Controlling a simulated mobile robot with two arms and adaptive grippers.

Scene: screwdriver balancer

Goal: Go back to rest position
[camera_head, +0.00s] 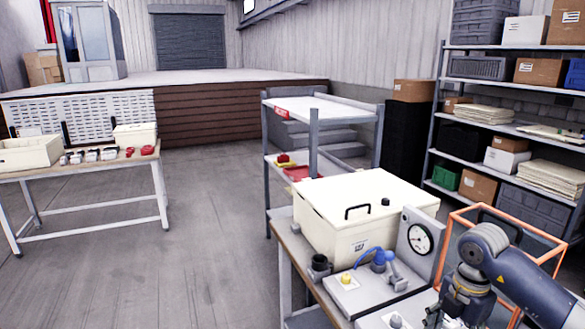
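My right arm (515,278) comes in from the lower right, over the right end of the near workbench (290,262). Its wrist (466,285) points down toward the bottom edge, and the fingertips cannot be made out. Whether that gripper is open, shut or holding something cannot be told. My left arm and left gripper are not in view.
A cream box (352,220) with a black handle stands on the bench, beside a panel with a round gauge (419,238) and a blue tool (378,258). An orange frame (446,247) is close to my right arm. A shelf rack (437,112) stands behind; floor (180,270) at left is clear.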

